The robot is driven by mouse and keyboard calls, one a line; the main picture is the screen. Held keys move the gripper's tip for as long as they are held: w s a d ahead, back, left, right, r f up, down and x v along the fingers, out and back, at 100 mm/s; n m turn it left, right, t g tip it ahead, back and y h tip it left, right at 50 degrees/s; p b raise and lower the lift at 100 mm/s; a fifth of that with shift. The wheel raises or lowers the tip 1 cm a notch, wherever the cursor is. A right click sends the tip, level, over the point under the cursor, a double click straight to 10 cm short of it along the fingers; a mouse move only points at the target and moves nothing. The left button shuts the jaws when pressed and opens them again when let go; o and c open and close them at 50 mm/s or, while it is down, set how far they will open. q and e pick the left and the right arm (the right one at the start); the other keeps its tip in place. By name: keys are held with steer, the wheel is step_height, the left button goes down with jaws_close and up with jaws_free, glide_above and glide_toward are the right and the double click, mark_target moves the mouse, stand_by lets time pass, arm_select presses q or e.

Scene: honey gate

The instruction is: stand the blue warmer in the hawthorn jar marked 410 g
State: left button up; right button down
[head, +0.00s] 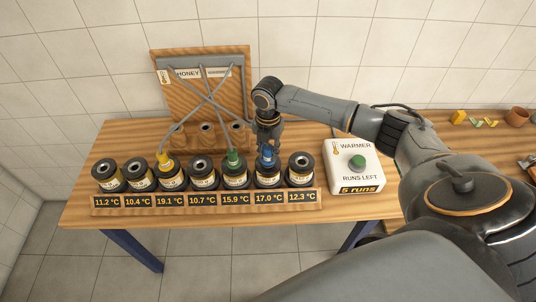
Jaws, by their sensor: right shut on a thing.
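Several dark jars stand in a row in a wooden rack (208,200) on the table; their labels are too small to read. The blue warmer (266,159) is at the mouth of the sixth jar from the left (267,178), whose display reads 17.0 °C. My right gripper (267,146) is shut on the blue warmer from above. How deep the warmer sits in the jar is hard to tell. A yellow warmer (164,163) stands in the third jar and a green warmer (233,159) in the fifth. My left gripper is not in view.
A wooden board (203,92) marked HONEY stands behind the jars, with grey cables crossing it towards the warmers. A white box (353,166) with a green button reads 5 runs, right of the rack. A terracotta pot (516,117) and small items lie far right.

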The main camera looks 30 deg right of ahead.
step_height(320, 180, up, 6)
steer(key=p, duration=0.6)
steer(key=shift+r, duration=1.05)
steer(key=s+d, duration=0.5)
steer(key=d, duration=0.4)
steer(key=shift+s+f, duration=0.15)
steer(key=shift+s, duration=0.1)
steer(key=shift+d, duration=0.1)
steer(key=shift+f, duration=0.15)
